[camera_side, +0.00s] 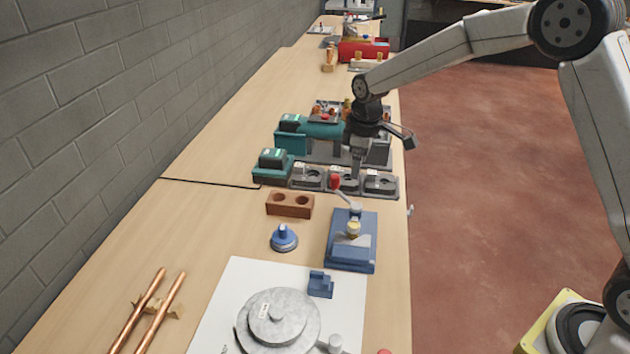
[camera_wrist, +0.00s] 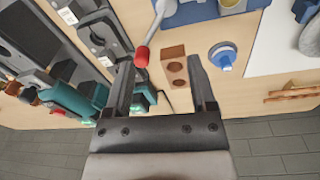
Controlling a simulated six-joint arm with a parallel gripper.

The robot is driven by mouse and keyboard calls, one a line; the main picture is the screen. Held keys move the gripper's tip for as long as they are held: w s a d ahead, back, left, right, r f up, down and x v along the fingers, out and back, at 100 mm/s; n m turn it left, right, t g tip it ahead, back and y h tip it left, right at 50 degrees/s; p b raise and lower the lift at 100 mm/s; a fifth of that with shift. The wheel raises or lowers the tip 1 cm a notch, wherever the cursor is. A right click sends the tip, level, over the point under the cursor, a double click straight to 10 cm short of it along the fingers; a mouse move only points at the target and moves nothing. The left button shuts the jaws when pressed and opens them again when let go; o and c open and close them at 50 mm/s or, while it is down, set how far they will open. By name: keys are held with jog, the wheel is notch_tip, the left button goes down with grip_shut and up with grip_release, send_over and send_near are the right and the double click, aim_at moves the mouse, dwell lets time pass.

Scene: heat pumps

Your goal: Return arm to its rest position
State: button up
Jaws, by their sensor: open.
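My gripper (camera_side: 357,172) hangs from my arm, pointing down above the dark fixture plate (camera_side: 390,188) with round-holed grey blocks. In the wrist view my gripper (camera_wrist: 162,75) has its two dark fingers apart, with nothing held between them. A brown block with two holes (camera_wrist: 175,66) shows beyond the gap between the fingers. The same brown block (camera_side: 290,204) sits on the bench in the side view, in front of the fixture plate. A red-knobbed lever (camera_side: 336,182) is close by my gripper; in the wrist view its red knob (camera_wrist: 142,56) appears beside one finger.
A blue fixture (camera_side: 352,240), a blue round part (camera_side: 284,238) and a grey stepped disc (camera_side: 278,320) on a white sheet (camera_side: 215,310) stand nearer. Copper pipes (camera_side: 150,310) lie at left. Teal tools (camera_side: 290,135) stand behind. A block wall (camera_side: 90,100) borders the bench.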

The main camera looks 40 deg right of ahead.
jog(key=s+f+m+t, duration=0.1)
jog(key=s+m, duration=0.6)
jog(key=s, duration=1.6)
jog(key=shift+d+f+t, duration=0.3)
jog(key=shift+f+t, duration=0.1)
jog(key=shift+f, duration=0.3)
